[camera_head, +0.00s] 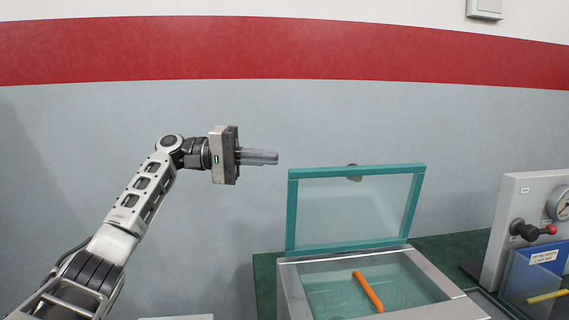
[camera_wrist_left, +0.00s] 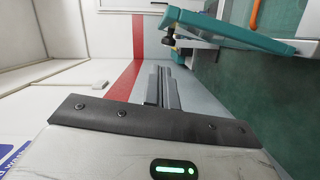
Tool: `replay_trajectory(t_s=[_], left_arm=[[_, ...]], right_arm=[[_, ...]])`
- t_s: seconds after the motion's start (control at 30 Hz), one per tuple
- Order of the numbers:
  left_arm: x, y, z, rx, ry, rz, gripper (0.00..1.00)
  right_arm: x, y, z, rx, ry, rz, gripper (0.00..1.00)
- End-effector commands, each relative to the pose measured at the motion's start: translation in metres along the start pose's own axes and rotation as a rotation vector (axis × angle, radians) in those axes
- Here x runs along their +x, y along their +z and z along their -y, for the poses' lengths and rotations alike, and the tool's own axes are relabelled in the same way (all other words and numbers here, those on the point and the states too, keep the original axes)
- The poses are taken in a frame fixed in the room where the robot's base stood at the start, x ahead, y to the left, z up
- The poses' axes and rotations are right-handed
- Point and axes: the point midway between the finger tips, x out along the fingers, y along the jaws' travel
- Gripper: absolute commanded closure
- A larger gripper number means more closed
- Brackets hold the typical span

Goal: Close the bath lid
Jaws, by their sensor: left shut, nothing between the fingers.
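The bath (camera_head: 292,291) is a metal box with an open top at the lower right of the head view. Its lid (camera_head: 292,216), a clear pane in a teal frame, stands raised at the back edge; the teal frame also shows in the left wrist view (camera_wrist_left: 230,30). An orange stick (camera_head: 368,291) lies in the bath. My left gripper (camera_head: 277,157) is shut and empty, up and to the left of the lid, apart from it; its fingers show in the left wrist view (camera_wrist_left: 163,82). My right gripper is in neither view.
A grey panel (camera_head: 507,205) with a gauge (camera_head: 560,204) and a red-knobbed lever (camera_head: 530,231) stands right of the bath. A blue labelled box (camera_head: 530,275) is in front of it. The green worktop (camera_head: 446,247) lies around the bath. The space above the bath is clear.

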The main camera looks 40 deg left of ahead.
Motion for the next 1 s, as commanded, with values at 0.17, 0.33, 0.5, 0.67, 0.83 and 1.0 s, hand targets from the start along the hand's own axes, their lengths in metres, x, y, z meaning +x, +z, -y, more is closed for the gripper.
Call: replay_trajectory(t_s=[0.17,0.33,0.5,0.67,0.83,1.0], left_arm=[[0.035,0.004,0.0,0.001,-0.003,0.002,1.0],[0.038,0.025,0.002,0.0,-0.005,0.001,1.0],[0.041,0.036,0.001,0.0,-0.003,-0.002,1.0],[0.042,0.039,0.001,0.0,-0.002,-0.001,1.0],[0.041,0.039,0.0,0.0,-0.001,-0.001,1.0],[0.043,0.04,0.0,0.003,-0.001,0.001,1.0]], right_arm=[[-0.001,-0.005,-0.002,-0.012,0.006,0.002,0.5],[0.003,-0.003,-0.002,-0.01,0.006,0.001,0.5],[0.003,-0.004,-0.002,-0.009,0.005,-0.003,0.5],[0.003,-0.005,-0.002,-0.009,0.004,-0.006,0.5],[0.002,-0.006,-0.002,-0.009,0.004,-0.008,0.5],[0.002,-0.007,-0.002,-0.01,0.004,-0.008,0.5]])
